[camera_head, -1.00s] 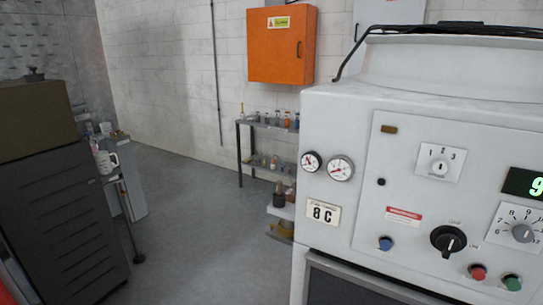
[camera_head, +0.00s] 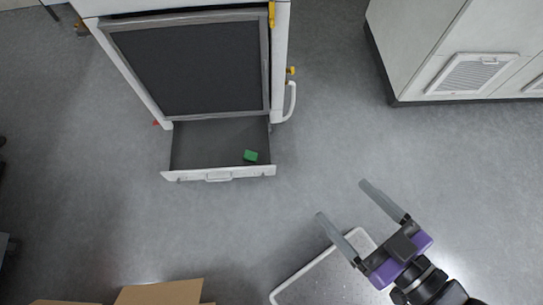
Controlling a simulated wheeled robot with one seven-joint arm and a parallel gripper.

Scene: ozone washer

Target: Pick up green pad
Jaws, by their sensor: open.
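A small green pad (camera_head: 250,156) lies inside an open, low drawer (camera_head: 200,145) of the white machine, near the drawer's front right corner. The drawer has a white front with a handle and a dark grey inside. My gripper (camera_head: 340,203) is at the lower right, with its two grey fingers spread wide and nothing between them. It points up and left toward the machine and is well apart from the pad, to the right of and below the drawer.
The white machine (camera_head: 279,85) has a dark panel above the drawer and a white side handle (camera_head: 291,102). A white cabinet with a vent (camera_head: 475,73) stands at the upper right. A cardboard box (camera_head: 160,292) is at the bottom edge. The grey floor before the drawer is clear.

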